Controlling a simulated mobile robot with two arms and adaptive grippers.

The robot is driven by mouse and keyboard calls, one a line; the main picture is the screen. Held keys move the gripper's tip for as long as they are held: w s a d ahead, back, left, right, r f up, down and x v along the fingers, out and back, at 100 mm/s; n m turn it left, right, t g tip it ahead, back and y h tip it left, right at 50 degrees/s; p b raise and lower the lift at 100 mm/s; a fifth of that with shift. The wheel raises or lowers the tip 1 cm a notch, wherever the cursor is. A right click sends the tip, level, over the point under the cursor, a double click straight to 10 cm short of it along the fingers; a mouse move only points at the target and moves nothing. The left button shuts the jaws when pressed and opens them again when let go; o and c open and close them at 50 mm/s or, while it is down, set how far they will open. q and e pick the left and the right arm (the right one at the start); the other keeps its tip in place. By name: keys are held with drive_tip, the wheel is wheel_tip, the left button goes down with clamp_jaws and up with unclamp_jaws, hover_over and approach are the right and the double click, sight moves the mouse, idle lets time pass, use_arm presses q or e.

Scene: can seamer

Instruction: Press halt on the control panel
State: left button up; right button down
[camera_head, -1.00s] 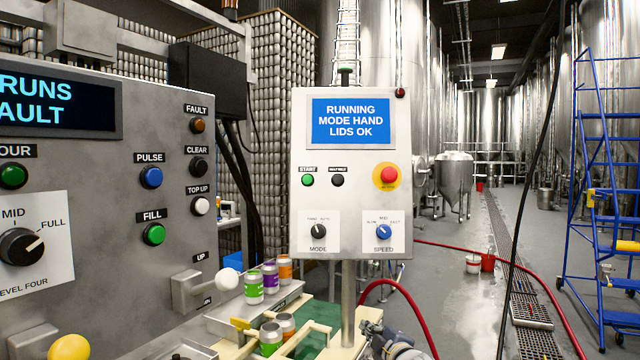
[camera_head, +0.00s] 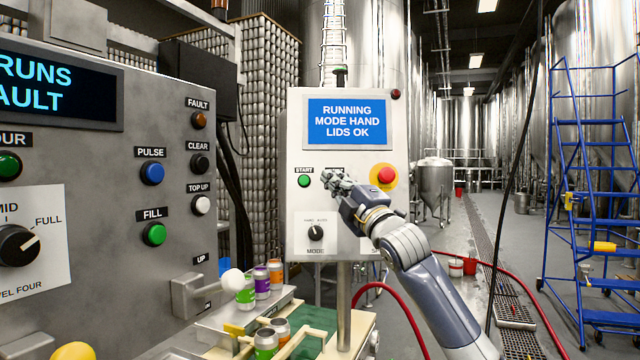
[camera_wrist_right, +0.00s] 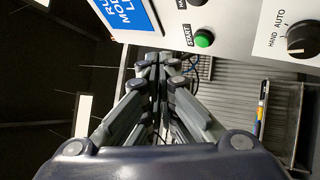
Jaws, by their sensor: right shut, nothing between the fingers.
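The control panel (camera_head: 300,240) is a light grey box on a post, with a blue screen (camera_head: 347,122) reading "RUNNING MODE HAND LIDS OK". Its green START button (camera_head: 305,180) is visible at the left. My right gripper (camera_head: 332,180) is shut and empty in front of the panel, just right of the green button. It covers the black button beside START, whose small label I cannot read. I cannot tell whether the fingertips touch the panel. The wrist view shows the closed fingers (camera_wrist_right: 160,62) and the green button (camera_wrist_right: 203,38). My left gripper is not in view.
A red mushroom button (camera_head: 386,175) on a yellow base sits right of the gripper. The mode knob (camera_head: 316,233) is below; my arm hides the speed knob. A large grey panel (camera_head: 100,190) with several buttons stands at left. Cans (camera_head: 262,283) stand below.

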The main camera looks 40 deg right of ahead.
drive_tip(key=shift+s+a+r, duration=0.1)
drive_tip(key=shift+s+r, duration=0.15)
drive_tip(key=shift+r, duration=0.2)
drive_tip(key=shift+w, duration=0.1)
drive_tip(key=w+d+f+p, duration=0.1)
drive_tip(key=w+d+p, duration=0.4)
drive_tip(key=w+p, duration=0.1)
drive_tip(key=shift+w+d+f, duration=0.2)
drive_tip(key=shift+w+f, duration=0.05)
drive_tip(key=shift+w, duration=0.1)
idle(1.4)
drive_tip(key=shift+w+d+f+p, duration=0.1)
drive_tip(key=shift+w+d+p, duration=0.2)
drive_tip(key=shift+p, duration=0.45)
